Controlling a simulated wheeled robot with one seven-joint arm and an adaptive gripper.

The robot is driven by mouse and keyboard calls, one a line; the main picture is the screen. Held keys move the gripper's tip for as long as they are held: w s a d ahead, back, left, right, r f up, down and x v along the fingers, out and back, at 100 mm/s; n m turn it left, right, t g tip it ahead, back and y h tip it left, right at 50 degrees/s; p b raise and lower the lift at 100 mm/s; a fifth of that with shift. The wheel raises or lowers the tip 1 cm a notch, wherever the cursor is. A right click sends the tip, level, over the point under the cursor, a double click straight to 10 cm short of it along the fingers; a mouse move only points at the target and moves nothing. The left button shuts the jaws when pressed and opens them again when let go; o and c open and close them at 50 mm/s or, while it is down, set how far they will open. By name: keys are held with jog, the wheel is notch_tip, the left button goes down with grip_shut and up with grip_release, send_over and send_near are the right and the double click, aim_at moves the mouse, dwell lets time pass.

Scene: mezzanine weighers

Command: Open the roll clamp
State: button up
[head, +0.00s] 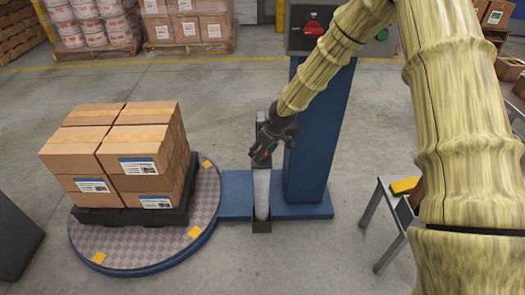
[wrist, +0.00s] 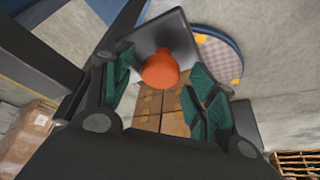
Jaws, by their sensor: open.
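A stretch-wrapping machine has a blue mast (head: 318,135) with a dark carriage at its foot, which holds a pale upright roll (head: 262,192). An orange knob (wrist: 160,70) on a dark grey plate (wrist: 172,30) shows in the wrist view; I take it to be part of the roll clamp. My gripper (head: 264,152) is at the top of the carriage in the head view and hides much of it. In the wrist view, the green finger pads of my gripper (wrist: 160,95) are apart, with the knob between and just beyond them. I cannot tell whether they touch it.
Brown cartons (head: 115,155) sit on a black pallet on the round turntable (head: 140,245) at left. A control box with a red knob (head: 313,28) tops the mast. A small table (head: 392,215) stands at right. The floor in front is clear.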

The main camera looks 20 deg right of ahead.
grip_shut()
jog(key=shift+r, duration=0.1)
jog(key=shift+r+p, duration=0.1)
jog(key=shift+p, duration=0.25)
